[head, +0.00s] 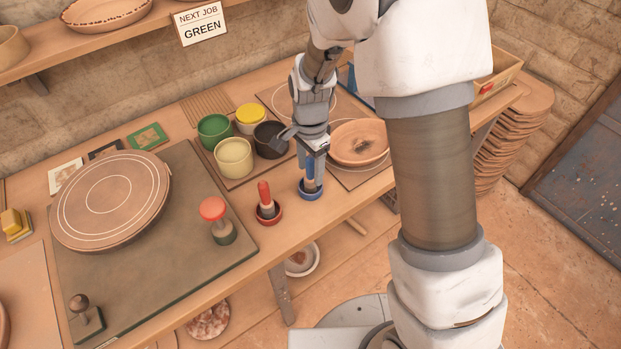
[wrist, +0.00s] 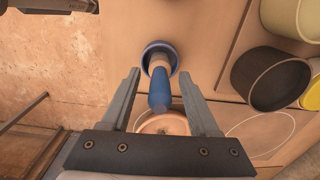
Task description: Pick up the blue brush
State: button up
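The blue brush (head: 309,170) stands upright in a small blue holder (head: 311,194) near the front edge of the bench. In the wrist view its blue handle (wrist: 160,92) points toward the camera, and the holder's blue rim (wrist: 148,54) shows around its base. My gripper (head: 312,163) is above the holder, pointing down. In the wrist view my gripper (wrist: 160,74) is open, with one finger on each side of the handle and a visible gap on both sides. The head view partly hides the handle behind the fingers.
Green, cream, yellow-topped and black pots (head: 270,139) stand behind. A clay bowl (head: 359,143) is close on the right.

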grip_shut()
jog(key=shift+r, duration=0.1)
